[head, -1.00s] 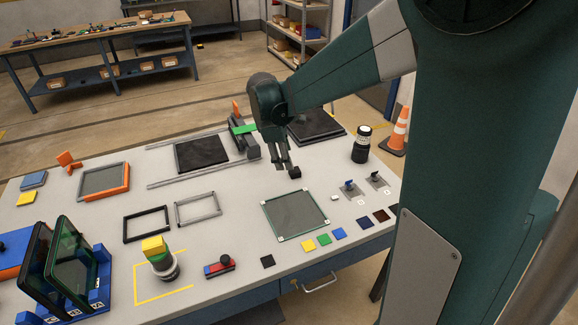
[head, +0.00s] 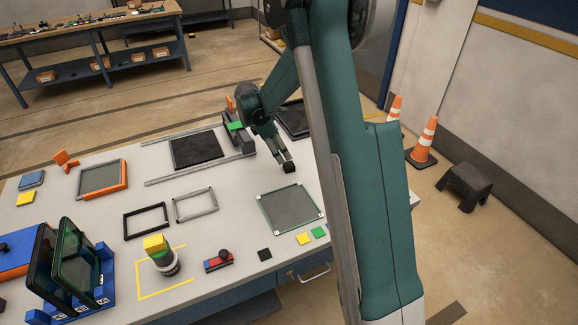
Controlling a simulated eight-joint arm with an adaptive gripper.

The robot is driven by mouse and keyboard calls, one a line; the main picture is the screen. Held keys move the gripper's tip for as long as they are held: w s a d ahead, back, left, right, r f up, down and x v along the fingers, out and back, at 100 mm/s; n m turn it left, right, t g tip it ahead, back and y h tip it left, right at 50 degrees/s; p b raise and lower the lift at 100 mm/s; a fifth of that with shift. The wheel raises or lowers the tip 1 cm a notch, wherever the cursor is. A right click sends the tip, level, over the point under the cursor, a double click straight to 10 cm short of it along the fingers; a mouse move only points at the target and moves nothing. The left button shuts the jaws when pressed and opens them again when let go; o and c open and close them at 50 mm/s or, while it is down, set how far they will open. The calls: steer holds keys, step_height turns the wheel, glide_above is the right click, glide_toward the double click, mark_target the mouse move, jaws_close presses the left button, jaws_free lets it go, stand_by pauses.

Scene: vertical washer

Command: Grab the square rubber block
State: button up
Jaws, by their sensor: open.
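A small black block (head: 290,168) lies on the white table beyond the framed grey panel; it looks like the square rubber block, though its material cannot be told. My gripper (head: 283,160) points down at it from the upper left, with its fingers open. The fingertips are right at the block or just above it; whether they touch or straddle it cannot be told at this size.
The framed grey panel (head: 290,207) lies just in front of the block. A dark plate (head: 198,150) lies between rails at left. My arm hides the table's right part.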

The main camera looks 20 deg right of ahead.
mark_target(289, 164)
steer(key=shift+w+d+f, duration=0.15)
steer(key=shift+w+f, duration=0.1)
steer(key=shift+f, duration=0.1)
steer(key=shift+f, duration=0.1)
steer(key=shift+x, duration=1.2)
steer(key=shift+d+f, duration=0.1)
steer(key=shift+s+b+x, duration=0.1)
steer(key=shift+b+x, duration=0.1)
steer(key=shift+x, duration=1.05)
steer(key=shift+s+b+x, duration=0.15)
steer(key=shift+x, duration=1.05)
steer(key=shift+c, duration=0.7)
steer(key=c, duration=0.8)
